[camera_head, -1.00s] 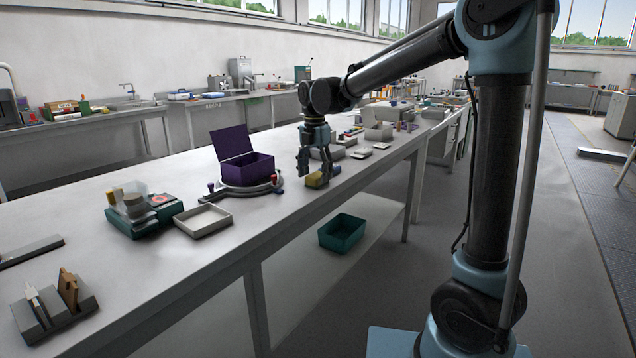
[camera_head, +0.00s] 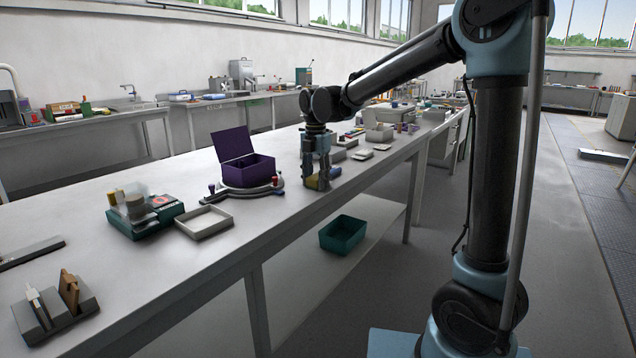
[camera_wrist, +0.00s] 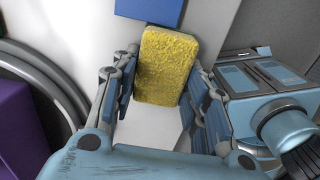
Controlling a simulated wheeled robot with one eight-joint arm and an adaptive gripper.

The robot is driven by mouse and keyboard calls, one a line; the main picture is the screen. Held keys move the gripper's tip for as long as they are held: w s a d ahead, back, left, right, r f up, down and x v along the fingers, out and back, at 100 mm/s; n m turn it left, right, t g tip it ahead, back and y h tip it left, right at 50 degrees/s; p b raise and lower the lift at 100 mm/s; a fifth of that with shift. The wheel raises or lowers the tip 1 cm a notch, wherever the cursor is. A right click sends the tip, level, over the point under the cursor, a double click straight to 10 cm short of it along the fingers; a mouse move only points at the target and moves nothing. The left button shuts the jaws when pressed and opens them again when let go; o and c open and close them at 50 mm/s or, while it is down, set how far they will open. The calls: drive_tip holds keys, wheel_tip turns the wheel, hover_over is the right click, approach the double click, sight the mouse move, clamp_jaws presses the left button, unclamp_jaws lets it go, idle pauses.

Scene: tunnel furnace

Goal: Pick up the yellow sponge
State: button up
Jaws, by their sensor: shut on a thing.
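The yellow sponge (camera_wrist: 167,65) is a rough-textured block between the two fingers of my gripper (camera_wrist: 163,72) in the wrist view. The fingers are shut on its sides, and its far end sticks out beyond them. In the head view my gripper (camera_head: 318,182) points down at the front edge of the long bench. A little of the sponge (camera_head: 309,183) shows there, mostly hidden by the fingers. I cannot tell whether it still touches the bench top.
A purple open box (camera_head: 247,172) and a curved grey fixture (camera_head: 245,192) stand left of my gripper. A shallow grey tray (camera_head: 204,233) lies nearer. A blue block (camera_wrist: 148,11) is beyond the sponge. A teal bin (camera_head: 342,235) sits on the lower shelf.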

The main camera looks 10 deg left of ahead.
sight(316, 177)
wheel_tip(316, 177, up, 10)
idle(0.6)
drive_tip(key=shift+c, duration=0.9)
